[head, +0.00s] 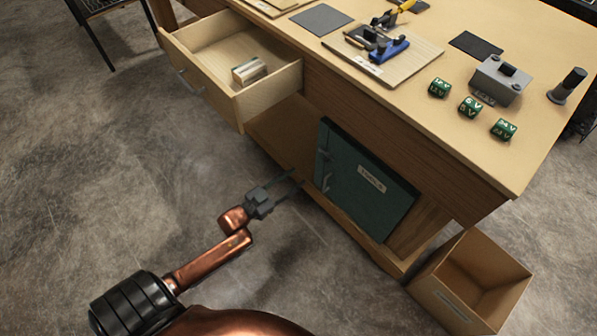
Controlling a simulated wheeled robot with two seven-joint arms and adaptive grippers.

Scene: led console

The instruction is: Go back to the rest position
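My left gripper (297,179) is in the head view, on a copper arm that comes in from the lower left. It is in front of the workbench, left of the green cabinet door (362,186). Its two thin dark fingers are apart, with nothing visible between them. I cannot tell whether the fingertips touch the bench front. My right gripper is not in view.
The workbench (440,140) has an open drawer (200,88) holding a small block (249,70). On top are green dice-like cubes (470,107), a grey box (499,80) and a blue tool (388,50). An open carton (440,299) stands at lower right. Floor at left is clear.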

